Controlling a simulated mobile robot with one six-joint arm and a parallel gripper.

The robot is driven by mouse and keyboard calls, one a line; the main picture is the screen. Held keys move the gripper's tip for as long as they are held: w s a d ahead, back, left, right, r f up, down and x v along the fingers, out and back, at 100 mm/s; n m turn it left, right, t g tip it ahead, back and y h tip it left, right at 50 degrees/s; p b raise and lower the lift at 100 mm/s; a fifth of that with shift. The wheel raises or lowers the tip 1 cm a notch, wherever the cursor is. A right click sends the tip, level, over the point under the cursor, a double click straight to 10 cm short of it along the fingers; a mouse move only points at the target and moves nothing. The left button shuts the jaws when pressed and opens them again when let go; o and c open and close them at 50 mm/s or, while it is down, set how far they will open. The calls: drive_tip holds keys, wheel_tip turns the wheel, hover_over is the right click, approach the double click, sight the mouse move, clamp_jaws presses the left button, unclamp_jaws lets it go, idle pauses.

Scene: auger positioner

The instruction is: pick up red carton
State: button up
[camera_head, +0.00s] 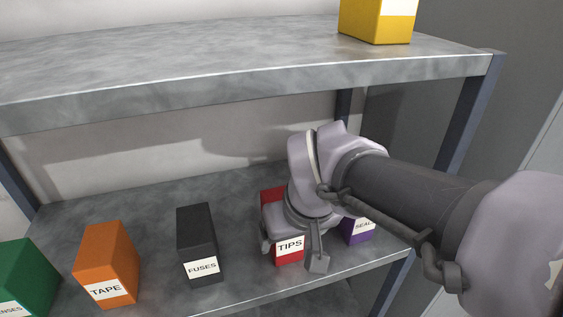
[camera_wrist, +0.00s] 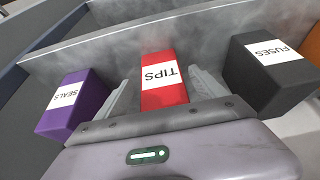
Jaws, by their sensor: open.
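The red carton (camera_head: 289,254), labelled TIPS, stands on the lower shelf and is partly hidden by my gripper and wrist in the head view. In the wrist view the red carton (camera_wrist: 160,72) sits between the two open fingers of my gripper (camera_wrist: 160,95). In the head view my gripper (camera_head: 292,250) comes down over the carton from above and the right.
A purple SEALS carton (camera_wrist: 73,104) stands on one side of the red carton and a black FUSES carton (camera_head: 199,242) on the other. An orange TAPE carton (camera_head: 105,262) and a green carton (camera_head: 25,277) stand further left. The upper shelf (camera_head: 230,62) hangs above, with a yellow carton (camera_head: 375,20).

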drive_tip(key=w, duration=0.1)
drive_tip(key=w+a, duration=0.1)
drive_tip(key=w, duration=0.3)
drive_tip(key=shift+w+a+f+p, duration=0.15)
drive_tip(key=shift+a+f+p, duration=0.15)
drive_tip(key=shift+a, duration=0.1)
drive_tip(key=shift+w+f, duration=0.25)
drive_tip(key=shift+f, duration=0.05)
drive_tip(key=shift+s+r, duration=0.1)
drive_tip(key=shift+s, duration=0.25)
drive_tip(key=c, duration=1.7)
